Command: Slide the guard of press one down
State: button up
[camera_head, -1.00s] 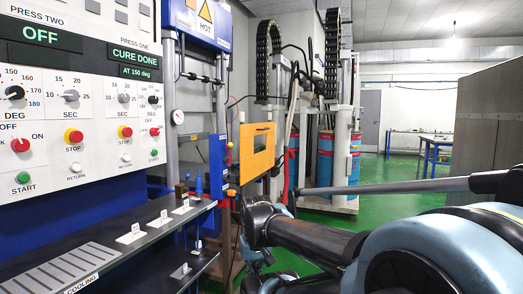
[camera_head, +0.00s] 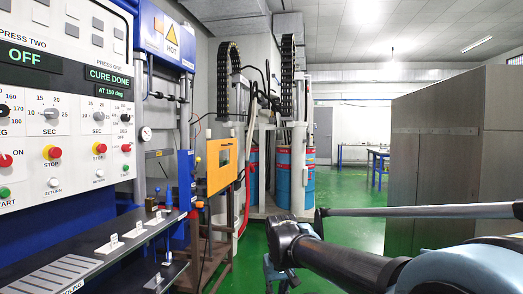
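Press one stands at the left, with a blue-and-white frame and a HOT sign (camera_head: 172,41) at its top. Its control panel (camera_head: 109,125) has a display (camera_head: 109,75) reading CURE DONE and a line reading AT 150 deg. An orange panel (camera_head: 217,178) with a dark slot stands just right of the press. I cannot tell whether it is the press guard, and no other guard is clearly visible. My arm reaches in from the lower right, well apart from the press. No gripper fingers can be made out.
A dark shelf (camera_head: 105,243) with small labels juts out below the control panel. Blue drums (camera_head: 282,177) stand in a pump frame behind the orange panel. A tall grey-brown cabinet (camera_head: 440,150) fills the right. Green floor (camera_head: 350,190) is open between them.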

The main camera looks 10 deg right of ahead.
aim_at(218, 179)
jog(key=z, duration=0.3)
jog(key=k, duration=0.7)
jog(key=z, duration=0.4)
jog(key=i, duration=2)
jog(key=u, duration=0.95)
jog(key=i, duration=0.5)
jog(key=u, duration=0.2)
